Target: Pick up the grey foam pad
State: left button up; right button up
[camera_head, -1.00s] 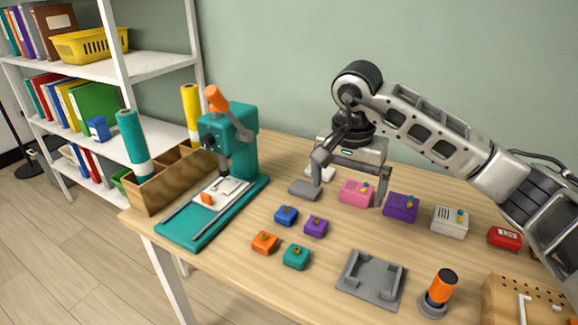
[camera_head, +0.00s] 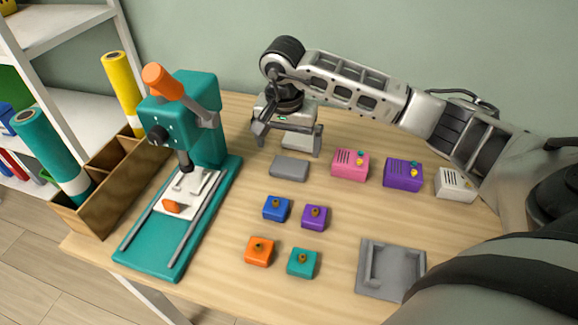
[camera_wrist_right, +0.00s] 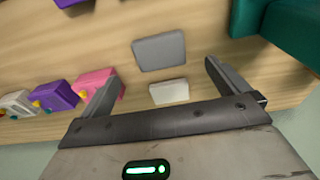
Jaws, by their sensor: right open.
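The grey foam pad (camera_head: 289,168) is a flat rounded block lying on the wooden table, between the teal press and the pink box. It also shows in the right wrist view (camera_wrist_right: 159,51), beyond the fingertips and roughly centred between them. My right gripper (camera_head: 288,146) is open and empty, just behind the pad in the head view, with its two fingers spread wider than the pad. The gripper's fingers also show in the right wrist view (camera_wrist_right: 162,72) and do not touch the pad. My left gripper is out of view.
A white block (camera_head: 298,141) lies just behind the pad. The pink box (camera_head: 350,164) is close on the right, then a purple box (camera_head: 403,174). The teal press (camera_head: 140,245) stands left. Small knobbed blocks and a grey tray (camera_head: 364,285) lie in front.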

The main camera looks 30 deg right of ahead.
aim_at(290, 165)
jog(key=shift+w+d+f+p, duration=0.1)
jog(key=shift+f, duration=1)
jog(key=shift+w+d+f+p, duration=0.1)
jog(key=shift+w+d+f, duration=0.05)
jog(key=shift+f, duration=1)
jog(key=shift+w+d+f+p, duration=0.1)
jog(key=shift+f, duration=1)
jog(key=c, duration=1)
